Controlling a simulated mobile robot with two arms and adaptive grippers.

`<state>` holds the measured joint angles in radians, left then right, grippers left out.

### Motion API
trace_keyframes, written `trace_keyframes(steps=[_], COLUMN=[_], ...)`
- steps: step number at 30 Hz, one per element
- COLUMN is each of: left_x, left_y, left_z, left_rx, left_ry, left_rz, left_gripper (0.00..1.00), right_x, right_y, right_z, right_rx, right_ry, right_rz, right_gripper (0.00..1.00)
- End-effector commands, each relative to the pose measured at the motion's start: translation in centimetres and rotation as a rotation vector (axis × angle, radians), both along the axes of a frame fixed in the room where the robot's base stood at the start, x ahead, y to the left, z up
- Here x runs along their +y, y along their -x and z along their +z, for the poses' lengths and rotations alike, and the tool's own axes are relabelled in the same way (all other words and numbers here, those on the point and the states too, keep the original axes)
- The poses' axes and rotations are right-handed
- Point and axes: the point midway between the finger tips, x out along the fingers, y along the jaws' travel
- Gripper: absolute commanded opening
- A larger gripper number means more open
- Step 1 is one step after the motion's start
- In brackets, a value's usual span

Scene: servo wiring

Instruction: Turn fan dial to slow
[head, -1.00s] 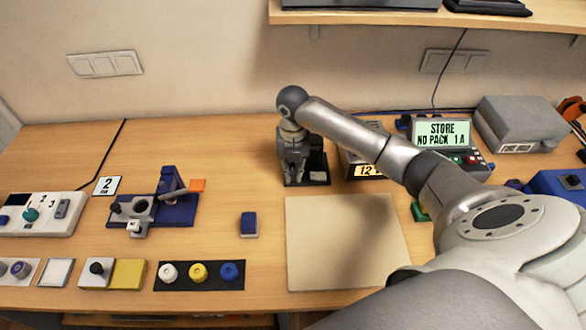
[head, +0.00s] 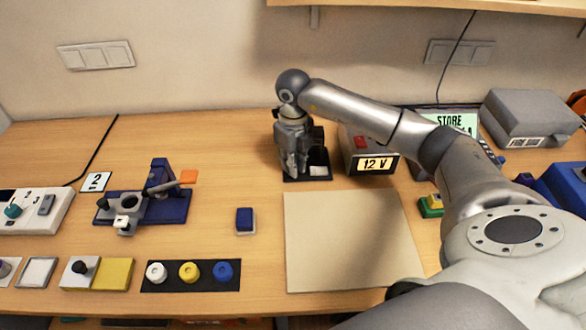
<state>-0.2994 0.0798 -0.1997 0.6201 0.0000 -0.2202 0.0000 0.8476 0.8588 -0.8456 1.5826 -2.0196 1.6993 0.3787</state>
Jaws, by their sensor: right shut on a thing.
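My right gripper (head: 291,170) points down at the back middle of the table. It is shut on a part of a small dark device (head: 318,137) on a black base (head: 314,176) with a white patch. The gripper covers most of this device, so the held part and any dial marks are hidden. A white box (head: 48,224) at the left edge carries a teal knob (head: 13,211) with number marks and a grey switch. I cannot tell from a label which control is the fan dial. My left gripper is out of view.
A grey 12 V box (head: 356,150) stands just right of the gripper. A bare beige mat (head: 345,240) lies in front. A blue block (head: 245,219), a blue fixture (head: 172,208) and a black strip (head: 209,272) with three round caps lie to the left.

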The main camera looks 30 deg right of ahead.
Motion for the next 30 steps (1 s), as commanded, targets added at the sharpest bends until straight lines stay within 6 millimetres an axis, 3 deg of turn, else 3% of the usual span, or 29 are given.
trace_keyframes(steps=[3, 13, 30], left_x=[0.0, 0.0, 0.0], left_y=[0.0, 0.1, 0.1], left_z=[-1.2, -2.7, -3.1], left_rx=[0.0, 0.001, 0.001], left_ry=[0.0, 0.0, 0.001], left_rz=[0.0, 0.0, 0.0], left_gripper=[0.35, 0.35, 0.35], right_x=[-0.1, -0.2, -0.2], right_y=[-0.1, -0.1, -0.2], right_z=[-0.2, -0.1, 0.2], right_rx=[-0.004, -0.004, -0.005], right_ry=[0.001, 0.001, 0.0], right_rz=[0.096, 0.291, 0.367], right_gripper=[0.0, 0.0, 0.0])
